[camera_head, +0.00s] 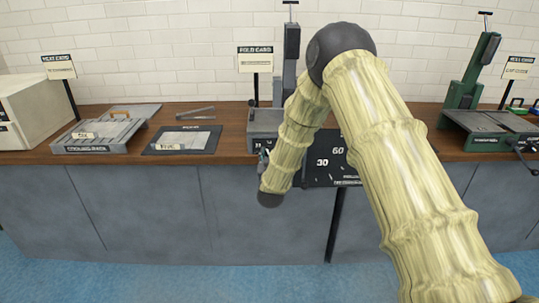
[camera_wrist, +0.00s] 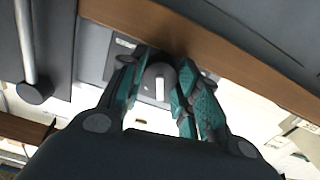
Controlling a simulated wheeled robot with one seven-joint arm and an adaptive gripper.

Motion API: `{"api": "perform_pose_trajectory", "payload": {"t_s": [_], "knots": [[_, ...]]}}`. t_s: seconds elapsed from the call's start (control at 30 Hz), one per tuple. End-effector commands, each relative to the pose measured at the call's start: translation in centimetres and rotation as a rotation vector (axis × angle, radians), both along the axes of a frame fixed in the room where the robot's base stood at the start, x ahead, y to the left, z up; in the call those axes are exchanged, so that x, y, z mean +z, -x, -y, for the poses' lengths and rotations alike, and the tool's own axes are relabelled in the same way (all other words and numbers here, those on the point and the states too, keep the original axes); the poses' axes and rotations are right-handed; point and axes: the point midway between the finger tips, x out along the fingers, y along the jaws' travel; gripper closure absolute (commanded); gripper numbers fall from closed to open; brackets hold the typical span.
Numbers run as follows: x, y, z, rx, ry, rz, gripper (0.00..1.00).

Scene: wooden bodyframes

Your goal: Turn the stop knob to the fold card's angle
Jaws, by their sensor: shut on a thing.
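The stop knob (camera_wrist: 158,73) is a dark grey round knob with a white pointer line, seen in the wrist view. My gripper (camera_wrist: 163,64) has its teal-padded fingers on either side of the knob, shut on it. The white pointer runs nearly straight up and down in that view. In the head view my arm hides the knob and most of my gripper. A black angle board (camera_head: 322,174) shows the numbers 30 and 60, and my arm covers part of it. The fold card (camera_head: 255,63) stands on a post behind; its smaller writing is too small to read.
The wooden bench (camera_head: 225,112) runs along a white brick wall. A grey cooling rack (camera_head: 98,136) and a dark mat (camera_head: 182,140) lie to the left. A green machine (camera_head: 476,75) stands at the right. The blue floor in front is clear.

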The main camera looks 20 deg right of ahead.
Motion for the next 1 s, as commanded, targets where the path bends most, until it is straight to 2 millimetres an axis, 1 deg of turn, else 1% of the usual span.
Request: {"api": "perform_pose_trajectory", "payload": {"t_s": [0.2, 0.5, 0.7, 1.0], "knots": [[0.12, -0.01, -0.11, 0.001, 0.199, -0.055, 0.92], [0.01, -0.01, -0.07, 0.001, 0.428, -0.121, 0.92], [-0.05, 0.0, -0.04, 0.0, 0.529, -0.152, 0.92], [-0.06, 0.01, 0.0, 0.0, 0.596, -0.172, 0.92]]}}
